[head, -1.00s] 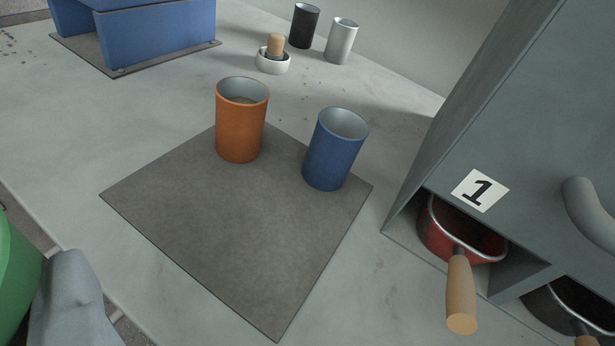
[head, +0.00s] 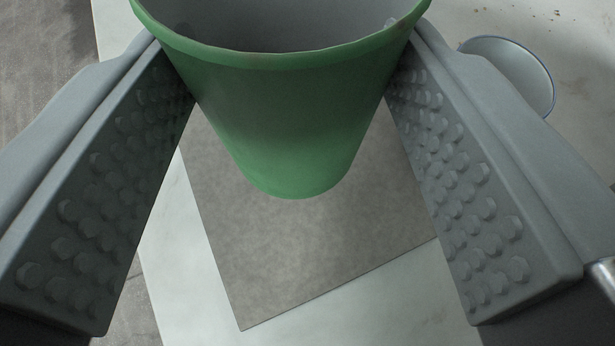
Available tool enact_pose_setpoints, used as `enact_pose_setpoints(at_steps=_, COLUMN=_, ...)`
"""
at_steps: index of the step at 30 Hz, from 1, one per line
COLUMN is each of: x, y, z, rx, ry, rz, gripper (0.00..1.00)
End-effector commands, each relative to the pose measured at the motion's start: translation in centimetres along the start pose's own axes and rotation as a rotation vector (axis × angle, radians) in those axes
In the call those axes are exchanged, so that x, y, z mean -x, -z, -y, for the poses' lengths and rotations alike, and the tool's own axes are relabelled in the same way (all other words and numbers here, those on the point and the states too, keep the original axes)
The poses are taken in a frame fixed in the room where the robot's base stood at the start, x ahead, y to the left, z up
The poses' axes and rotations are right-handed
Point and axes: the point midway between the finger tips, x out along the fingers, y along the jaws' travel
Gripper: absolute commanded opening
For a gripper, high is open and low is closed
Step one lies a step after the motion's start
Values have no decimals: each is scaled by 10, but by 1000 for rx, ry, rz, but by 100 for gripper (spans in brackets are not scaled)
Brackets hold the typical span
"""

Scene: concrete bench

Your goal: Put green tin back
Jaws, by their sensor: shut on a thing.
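The green tin (head: 295,130) is large and close in the head view, at the top middle, with its open mouth toward the top. My gripper (head: 284,68) is shut on it, one studded finger on each side. The tin is held over the dark grey mat (head: 280,270), apparently above it; its base covers part of the mat, and I cannot see a gap clearly.
The rim and pale inside of a tin with a blue edge (head: 515,70) show at the right, partly behind my right finger. The visible front part of the mat is bare. The pale bench (head: 185,270) ends at the left, with floor beyond.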

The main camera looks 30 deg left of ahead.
Motion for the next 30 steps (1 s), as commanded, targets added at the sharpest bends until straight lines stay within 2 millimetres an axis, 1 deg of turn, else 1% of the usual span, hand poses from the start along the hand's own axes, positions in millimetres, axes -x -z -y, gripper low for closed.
enact_pose_setpoints(at_steps=9, x=-11, y=-26, z=0, rx=-2, ry=-1, rz=1, gripper=17)
enact_pose_setpoints(at_steps=19, x=-17, y=-42, z=0, rx=-1, ry=0, rz=1, gripper=17)
enact_pose_setpoints(at_steps=25, x=-26, y=-63, z=0, rx=-1, ry=0, rz=3, gripper=17)
enact_pose_setpoints(at_steps=30, x=-30, y=-72, z=0, rx=0, ry=-1, rz=0, gripper=17)
